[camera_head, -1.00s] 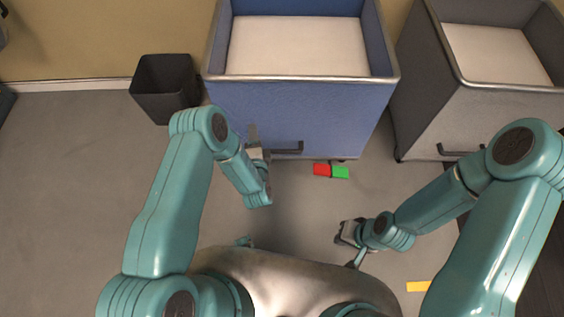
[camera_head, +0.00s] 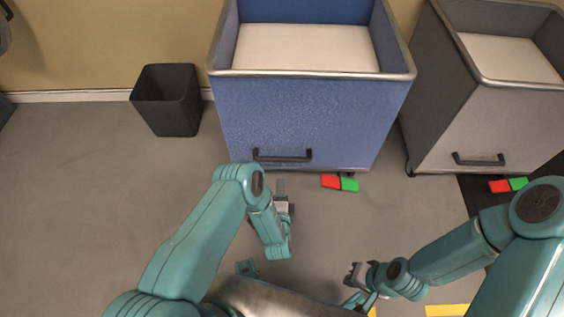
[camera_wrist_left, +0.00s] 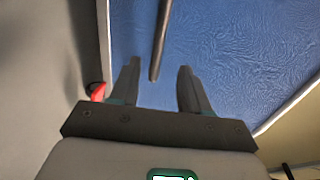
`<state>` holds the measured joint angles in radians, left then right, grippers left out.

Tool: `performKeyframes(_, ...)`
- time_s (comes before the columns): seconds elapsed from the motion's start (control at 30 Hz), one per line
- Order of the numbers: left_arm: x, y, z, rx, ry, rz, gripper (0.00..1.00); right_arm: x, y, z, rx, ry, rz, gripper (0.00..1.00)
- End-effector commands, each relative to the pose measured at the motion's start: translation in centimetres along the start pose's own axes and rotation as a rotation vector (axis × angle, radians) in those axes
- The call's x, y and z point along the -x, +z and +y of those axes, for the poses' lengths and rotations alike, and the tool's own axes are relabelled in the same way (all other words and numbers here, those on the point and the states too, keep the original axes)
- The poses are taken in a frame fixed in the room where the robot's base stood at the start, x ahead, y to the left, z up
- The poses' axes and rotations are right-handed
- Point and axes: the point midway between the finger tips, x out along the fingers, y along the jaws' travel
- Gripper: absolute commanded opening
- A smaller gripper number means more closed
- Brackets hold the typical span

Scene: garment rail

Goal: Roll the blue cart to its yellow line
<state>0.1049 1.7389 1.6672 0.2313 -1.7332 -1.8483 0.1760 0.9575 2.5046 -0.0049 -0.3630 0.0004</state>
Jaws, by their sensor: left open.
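The blue cart (camera_head: 300,120) stands against the back wall, its black handle (camera_head: 283,157) low on its front. A red and green pedal pair (camera_head: 340,183) shows at its lower front edge. My left gripper (camera_head: 281,183) is open, just in front of and below the handle. In the left wrist view the handle (camera_wrist_left: 160,40) shows beyond and between the open fingers (camera_wrist_left: 158,68), against the blue panel (camera_wrist_left: 230,60). My right gripper (camera_head: 352,276) hangs above the floor, apart from the cart; its jaw opening is unclear. A yellow line piece (camera_head: 447,310) shows at the bottom edge, partly cut off.
A grey cart (camera_head: 490,120) with its own handle and pedals stands at right, beside a dark floor patch (camera_head: 478,193). A black bin (camera_head: 167,100) stands left of the blue cart. The grey floor (camera_head: 90,200) at left is clear.

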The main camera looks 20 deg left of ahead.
Motion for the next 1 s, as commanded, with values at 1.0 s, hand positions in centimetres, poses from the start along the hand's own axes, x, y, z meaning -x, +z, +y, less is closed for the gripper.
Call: performKeyframes(1.0,-14.5,0.0,0.0,-0.002,0.000,0.003,0.46,-4.8,-0.9,2.3,-0.022,0.003,0.022,0.00)
